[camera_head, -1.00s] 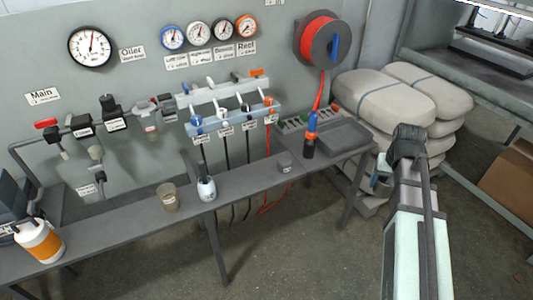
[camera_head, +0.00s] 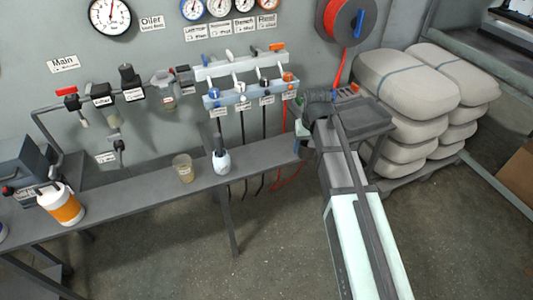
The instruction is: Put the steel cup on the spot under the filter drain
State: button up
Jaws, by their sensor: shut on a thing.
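My gripper (camera_head: 301,143) is at the right part of the bench, low over its top, mostly hidden behind my own wrist and arm. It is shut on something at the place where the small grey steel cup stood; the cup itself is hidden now. The filter (camera_head: 102,99) is on the wall pipe at left, with a pale bowl (camera_head: 113,119) below it and a dark drain fitting (camera_head: 119,146) lower still. The bench top (camera_head: 135,195) below the drain looks bare; I cannot make out a marked spot there.
A tan beaker (camera_head: 184,169) and a white spray bottle (camera_head: 221,160) stand on the bench between my gripper and the filter. An orange-and-white jug (camera_head: 61,205) stands at far left. A grey tray (camera_head: 365,117) and stacked sacks (camera_head: 405,85) are at right.

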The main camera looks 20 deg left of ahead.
jog(key=w+a+n, duration=0.3)
jog(key=a, duration=0.5)
jog(key=w+a+n, duration=0.2)
jog(key=a, duration=0.7)
jog(key=shift+w+f+n+g+y, duration=0.15)
jog(key=shift+f+n, duration=0.4)
jog(key=shift+f, duration=1.2)
jog(key=shift+s+f+n+g+y, duration=0.1)
jog(key=shift+f+n, duration=0.4)
jog(key=shift+f, duration=1.2)
jog(key=shift+w+f+n+g+y, duration=0.15)
jog(key=shift+f+n, duration=0.4)
jog(key=shift+f, duration=1.2)
jog(key=shift+s+f, duration=0.1)
jog(key=o, duration=1)
jog(key=shift+o, duration=0.2)
jog(key=r, duration=0.4)
jog(key=d+r, duration=0.1)
jog(key=r, duration=0.7)
jog(key=shift+s+d+r, duration=0.1)
jog(key=shift+s+d, duration=0.1)
jog(key=shift+d, duration=0.05)
